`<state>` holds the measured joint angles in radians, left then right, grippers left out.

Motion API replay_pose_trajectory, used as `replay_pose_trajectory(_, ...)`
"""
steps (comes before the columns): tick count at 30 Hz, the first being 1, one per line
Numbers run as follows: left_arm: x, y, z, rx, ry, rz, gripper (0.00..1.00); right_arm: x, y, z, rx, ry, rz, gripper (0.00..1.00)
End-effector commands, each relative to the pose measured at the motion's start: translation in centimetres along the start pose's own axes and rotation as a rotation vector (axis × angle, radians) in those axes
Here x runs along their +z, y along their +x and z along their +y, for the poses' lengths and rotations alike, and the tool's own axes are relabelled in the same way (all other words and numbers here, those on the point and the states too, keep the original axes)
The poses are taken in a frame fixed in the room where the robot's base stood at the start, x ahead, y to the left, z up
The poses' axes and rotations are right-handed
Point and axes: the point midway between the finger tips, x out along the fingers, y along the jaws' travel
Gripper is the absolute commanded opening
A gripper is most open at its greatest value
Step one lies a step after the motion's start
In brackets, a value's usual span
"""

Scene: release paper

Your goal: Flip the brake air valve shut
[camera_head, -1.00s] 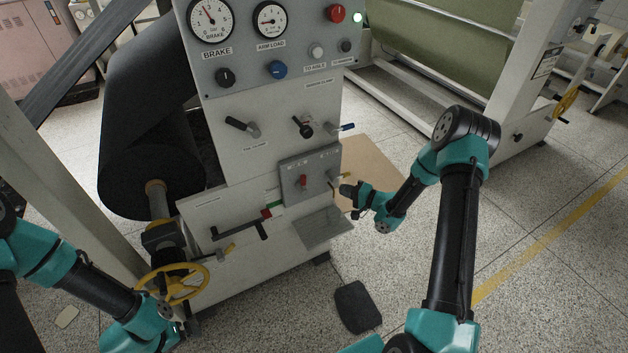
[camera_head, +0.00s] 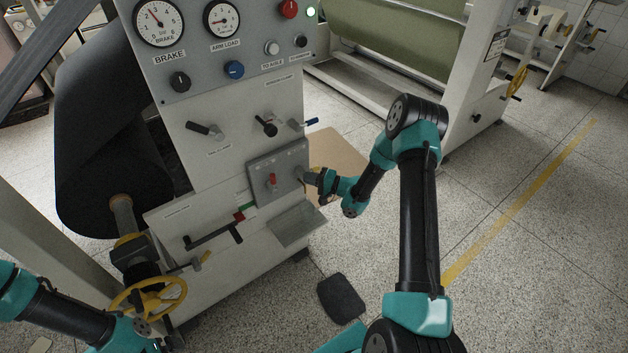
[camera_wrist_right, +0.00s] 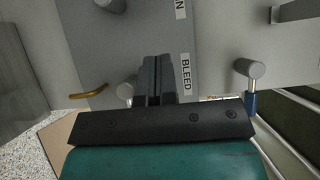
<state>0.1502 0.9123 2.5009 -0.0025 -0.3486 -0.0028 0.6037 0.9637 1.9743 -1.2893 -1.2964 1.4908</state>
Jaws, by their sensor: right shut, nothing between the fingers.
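A grey valve plate (camera_head: 252,184) is fixed to the front of the white machine cabinet. It carries a red-handled valve (camera_head: 272,181) and, at its right side, a yellow-handled valve, partly hidden by my right gripper (camera_head: 308,177). I cannot tell which handle is the brake air valve. In the right wrist view, the shut, empty fingers (camera_wrist_right: 157,78) are in front of the plate by the BLEED label (camera_wrist_right: 186,75). The yellow lever (camera_wrist_right: 90,91) and its round stem are left of the fingers; contact is unclear. My left gripper is low at the left by the yellow handwheel, its fingers unclear.
Black-handled levers (camera_head: 204,129) and a blue-handled lever (camera_head: 303,122) are above the plate. The blue one also shows in the wrist view (camera_wrist_right: 251,102). A small shelf (camera_head: 297,228) sits below the plate. A dark pedal (camera_head: 341,299) lies on the floor. Floor to the right is open.

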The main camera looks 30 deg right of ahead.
Motion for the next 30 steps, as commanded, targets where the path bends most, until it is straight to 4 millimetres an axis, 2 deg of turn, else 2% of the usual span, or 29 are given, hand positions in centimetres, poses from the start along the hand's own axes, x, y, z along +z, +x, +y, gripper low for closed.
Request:
replay_pose_trajectory(11,0.0,0.0,0.0,0.0,0.0,0.0,0.99,0.2,6.6,0.0,0.0,0.001,-0.003,0.0)
replay_pose_trajectory(15,0.0,0.0,0.0,0.0,0.0,0.0,0.99,1.8,7.9,0.0,0.0,0.002,-0.002,0.0)
replay_pose_trajectory(21,0.0,0.0,0.0,0.0,0.0,0.0,0.99,2.8,8.8,0.0,0.001,0.001,0.0,0.0)
replay_pose_trajectory(30,0.0,0.0,0.0,0.0,0.0,0.0,0.99,2.9,8.9,0.1,0.001,0.001,0.0,0.0)
